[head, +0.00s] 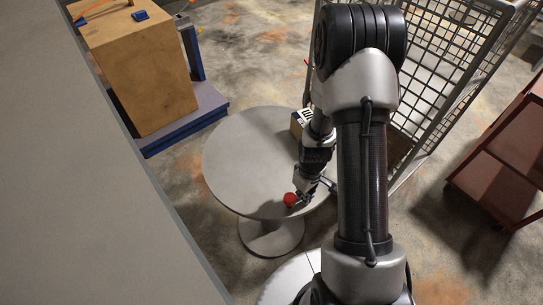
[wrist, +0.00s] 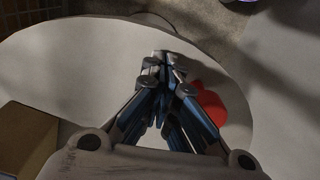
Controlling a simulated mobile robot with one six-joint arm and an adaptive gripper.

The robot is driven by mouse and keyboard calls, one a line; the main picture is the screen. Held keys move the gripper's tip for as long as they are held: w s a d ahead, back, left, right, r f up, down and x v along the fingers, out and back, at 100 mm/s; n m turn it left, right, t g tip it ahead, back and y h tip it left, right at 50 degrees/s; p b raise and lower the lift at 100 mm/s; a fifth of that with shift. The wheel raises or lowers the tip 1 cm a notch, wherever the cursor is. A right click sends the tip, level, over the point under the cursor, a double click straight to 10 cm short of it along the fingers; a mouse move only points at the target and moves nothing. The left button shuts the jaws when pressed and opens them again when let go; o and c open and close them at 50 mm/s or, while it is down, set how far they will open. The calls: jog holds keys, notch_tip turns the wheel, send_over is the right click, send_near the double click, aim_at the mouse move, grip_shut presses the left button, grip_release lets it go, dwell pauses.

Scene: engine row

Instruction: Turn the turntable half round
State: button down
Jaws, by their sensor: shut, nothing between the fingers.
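The turntable (head: 240,160) is a round grey disc on a pedestal, left of my arm in the head view; its pale top also shows in the wrist view (wrist: 70,75). A red knob (head: 289,199) stands near its front rim. My gripper (head: 303,197) is shut and empty, low over the rim, just right of the knob. In the wrist view the closed fingers (wrist: 163,60) point toward the rim, and the red knob (wrist: 209,108) is close beside them, partly hidden. I cannot tell whether they touch. A box with a label (head: 297,122) sits on the far side, partly behind my arm.
A wire cage cart (head: 420,75) stands behind and right of the turntable. A large brown block (head: 150,75) on a blue base is at the back left. A grey surface fills the left side. A red shelf cart (head: 510,150) is at the right.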

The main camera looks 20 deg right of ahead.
aim_at(292, 197)
jog(key=shift+a, duration=0.1)
jog(key=shift+s+a, duration=0.2)
jog(key=shift+a, duration=1.95)
jog(key=shift+w+a, duration=0.15)
jog(key=shift+a, duration=0.95)
jog(key=shift+w+a, duration=0.15)
jog(key=shift+a, duration=0.9)
jog(key=shift+w+a, duration=0.25)
jog(key=shift+a, duration=0.45)
jog(key=shift+w+a, duration=0.25)
jog(key=shift+a, duration=0.45)
jog(key=shift+w+a, duration=0.25)
jog(key=shift+a, duration=0.45)
